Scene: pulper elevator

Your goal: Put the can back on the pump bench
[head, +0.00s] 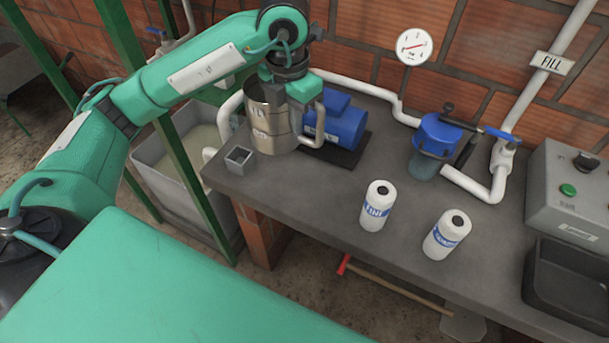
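The can (262,123) is a tan and silver metal cylinder with dark lettering, upright at the left end of the grey pump bench (325,193). Its base appears at the bench top; whether it rests there or hangs just above, I cannot tell. My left gripper (300,92) is at the can's upper right side, pointing down. Its fingertips are largely hidden, so I cannot tell whether they close on the can. My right gripper is not in view.
A blue pump (340,124) sits right behind the can, and a small grey square cup (240,158) in front. Two white bottles (378,206) (447,235) stand mid-bench. A blue-lidded filter (435,140), white pipes (478,185) and a control box (572,195) are at right.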

